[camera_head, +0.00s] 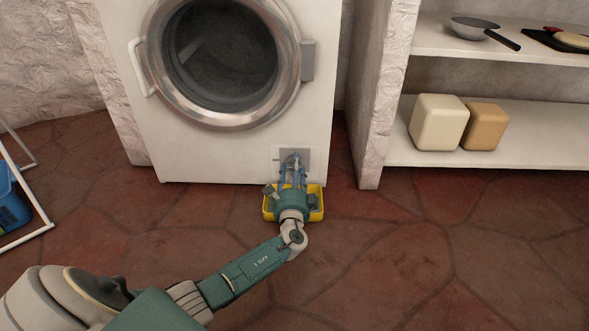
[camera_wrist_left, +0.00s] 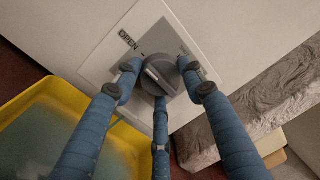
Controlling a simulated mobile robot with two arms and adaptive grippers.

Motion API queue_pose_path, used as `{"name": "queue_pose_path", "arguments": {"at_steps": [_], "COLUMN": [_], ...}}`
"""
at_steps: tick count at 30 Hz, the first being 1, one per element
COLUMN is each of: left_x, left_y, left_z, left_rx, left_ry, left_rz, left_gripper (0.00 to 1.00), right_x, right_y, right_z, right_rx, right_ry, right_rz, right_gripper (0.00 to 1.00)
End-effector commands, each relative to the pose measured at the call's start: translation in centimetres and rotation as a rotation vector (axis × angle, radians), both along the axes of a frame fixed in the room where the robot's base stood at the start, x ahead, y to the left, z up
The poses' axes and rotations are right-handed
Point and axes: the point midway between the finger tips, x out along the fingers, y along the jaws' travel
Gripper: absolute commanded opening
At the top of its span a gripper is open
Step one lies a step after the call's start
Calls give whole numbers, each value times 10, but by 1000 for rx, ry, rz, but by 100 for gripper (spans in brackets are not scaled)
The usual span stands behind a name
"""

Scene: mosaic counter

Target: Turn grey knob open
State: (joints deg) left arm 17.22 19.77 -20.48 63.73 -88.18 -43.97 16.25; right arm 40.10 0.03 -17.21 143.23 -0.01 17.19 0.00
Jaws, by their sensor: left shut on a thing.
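The grey knob (camera_wrist_left: 160,74) is round with a raised grip bar and sits on a light square plate with the word OPEN at its upper left. In the head view, its grey panel (camera_head: 303,156) is low on the front of the white washing machine (camera_head: 232,152), and my gripper largely covers the knob. My left gripper (camera_head: 292,163) is shut on the knob. In the left wrist view, its blue fingers (camera_wrist_left: 158,88) surround the knob from the left, right and below. My right gripper is not in view.
A yellow tray (camera_head: 318,213) lies on the floor under the knob, below my gripper; it also shows in the left wrist view (camera_wrist_left: 62,92). A stone wall (camera_head: 372,110) stands right of the machine. A white rack (camera_head: 45,222) is at far left. The floor at right is clear.

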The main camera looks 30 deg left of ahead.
Motion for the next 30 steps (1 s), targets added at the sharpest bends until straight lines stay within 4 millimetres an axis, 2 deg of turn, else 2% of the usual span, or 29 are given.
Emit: {"name": "queue_pose_path", "arguments": {"at_steps": [1,5,6,9,21,26,30], "left_x": [-2,-2,-2,-2,-6,-27,-54], "left_y": [9,9,10,9,1,-12,-27], "left_z": [3,3,3,3,0,-4,-6], "left_rx": [1,2,2,2,0,-2,-4], "left_ry": [-7,-6,-6,-5,-2,1,1], "left_rz": [18,19,19,18,8,7,9], "left_gripper": [14,14,43,60,60,60,60], "right_x": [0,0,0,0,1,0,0], "right_y": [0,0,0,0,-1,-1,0], "right_z": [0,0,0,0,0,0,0], "right_rx": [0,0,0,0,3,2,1], "right_ry": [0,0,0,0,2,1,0], "right_rz": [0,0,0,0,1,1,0], "right_gripper": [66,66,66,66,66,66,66]}}
